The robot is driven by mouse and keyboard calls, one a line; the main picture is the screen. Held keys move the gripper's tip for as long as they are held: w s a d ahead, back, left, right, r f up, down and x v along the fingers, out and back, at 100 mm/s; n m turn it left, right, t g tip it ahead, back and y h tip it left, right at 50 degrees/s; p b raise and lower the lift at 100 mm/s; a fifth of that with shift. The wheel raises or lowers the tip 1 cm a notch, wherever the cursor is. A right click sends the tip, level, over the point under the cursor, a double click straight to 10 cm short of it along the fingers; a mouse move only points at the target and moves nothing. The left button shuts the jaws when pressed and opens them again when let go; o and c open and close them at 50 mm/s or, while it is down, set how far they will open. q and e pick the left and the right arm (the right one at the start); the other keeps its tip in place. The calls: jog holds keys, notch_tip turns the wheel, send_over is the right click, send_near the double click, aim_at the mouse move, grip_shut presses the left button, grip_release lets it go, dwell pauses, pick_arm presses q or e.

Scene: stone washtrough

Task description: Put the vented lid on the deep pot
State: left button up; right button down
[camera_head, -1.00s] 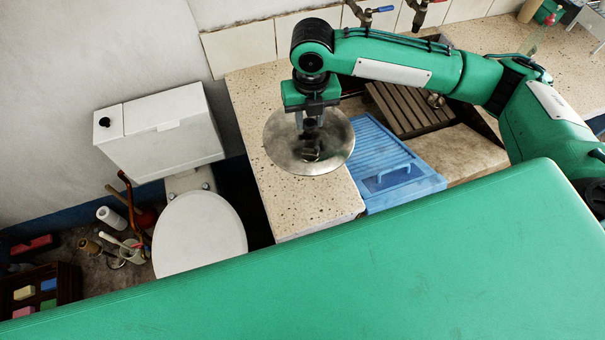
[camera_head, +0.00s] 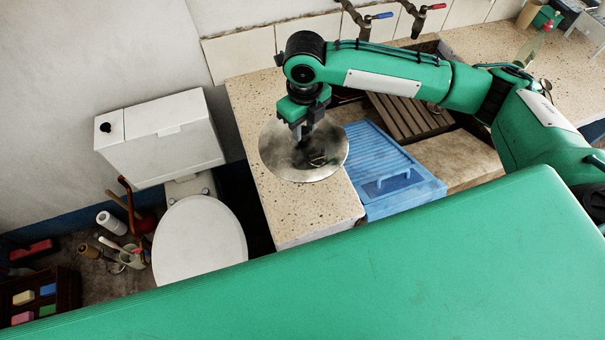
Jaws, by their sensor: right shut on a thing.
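The vented lid (camera_head: 285,163) is a round, shiny metal disc above the left end of the speckled stone counter. My right gripper (camera_head: 302,138) comes down from above and is shut on it near the middle of its top. The exact grip is dark and small, and the vent holes cannot be made out. I cannot see the deep pot; whether it is under the lid is hidden. My left gripper is not in view.
A blue ribbed drainboard (camera_head: 380,165) lies right of the lid, with a wooden slatted rack (camera_head: 405,112) behind it. Taps (camera_head: 425,12) stick out from the tiled wall. A white toilet (camera_head: 200,240) stands left of the counter (camera_head: 310,215). The counter's front corner is clear.

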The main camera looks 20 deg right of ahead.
notch_tip(320, 180, down, 18)
jog(key=p, duration=0.5)
jog(key=shift+f, duration=0.1)
jog(key=shift+f, duration=0.2)
jog(key=c, duration=1.1)
grip_release()
jog(key=shift+f, duration=0.1)
